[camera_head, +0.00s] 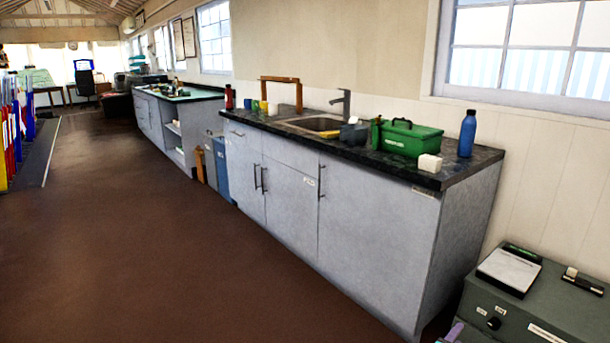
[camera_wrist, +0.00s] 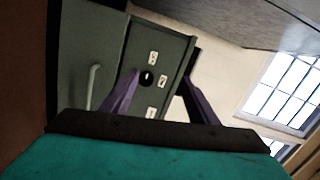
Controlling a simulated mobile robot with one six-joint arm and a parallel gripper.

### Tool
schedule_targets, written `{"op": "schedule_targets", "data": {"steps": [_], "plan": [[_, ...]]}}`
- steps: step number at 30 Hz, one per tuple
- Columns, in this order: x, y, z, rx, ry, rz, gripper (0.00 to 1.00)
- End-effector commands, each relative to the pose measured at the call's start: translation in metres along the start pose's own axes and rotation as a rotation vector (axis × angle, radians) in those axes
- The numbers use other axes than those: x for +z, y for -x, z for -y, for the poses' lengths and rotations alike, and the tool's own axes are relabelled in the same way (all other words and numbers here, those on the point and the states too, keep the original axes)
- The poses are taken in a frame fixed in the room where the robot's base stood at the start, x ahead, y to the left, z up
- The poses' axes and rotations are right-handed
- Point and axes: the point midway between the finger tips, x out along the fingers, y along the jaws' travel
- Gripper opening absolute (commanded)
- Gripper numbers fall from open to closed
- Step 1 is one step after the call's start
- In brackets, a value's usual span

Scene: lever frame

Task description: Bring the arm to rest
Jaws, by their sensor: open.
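My gripper (camera_wrist: 158,82) shows in the wrist view with its two purple fingers spread apart and nothing between them. Beyond the fingertips is the dark grey-green cabinet (camera_wrist: 172,50) with a round black knob (camera_wrist: 147,78) and small white labels. The knob appears between the fingers, apart from both as far as I can see. In the head view the same kind of cabinet (camera_head: 570,309) stands at the lower right, with a black knob (camera_head: 494,323) on its front. Only a small purple piece of my gripper (camera_head: 453,332) shows at the bottom edge there.
A grey counter (camera_head: 380,240) with a sink, green toolbox (camera_head: 407,137) and blue bottle (camera_head: 467,133) runs along the wall. A white-topped device (camera_head: 510,268) sits on the cabinet. The brown floor (camera_head: 150,240) at left is clear. The wrist view shows a door handle (camera_wrist: 93,87).

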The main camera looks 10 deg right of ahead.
Motion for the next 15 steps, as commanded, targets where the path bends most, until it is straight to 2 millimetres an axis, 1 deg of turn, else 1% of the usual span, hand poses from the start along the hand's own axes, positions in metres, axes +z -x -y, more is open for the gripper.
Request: {"op": "schedule_targets", "data": {"steps": [1, 6, 11, 14, 15], "plan": [[0.011, 0.011, 0.015, 0.002, 0.004, 0.022, 0.54], [0.047, 0.044, 0.038, 0.003, 0.031, 0.099, 0.54], [0.086, 0.081, 0.052, 0.028, 0.079, 0.213, 0.54], [0.112, 0.109, 0.057, 0.057, 0.128, 0.303, 0.54], [0.123, 0.121, 0.057, 0.071, 0.153, 0.343, 0.54]]}}
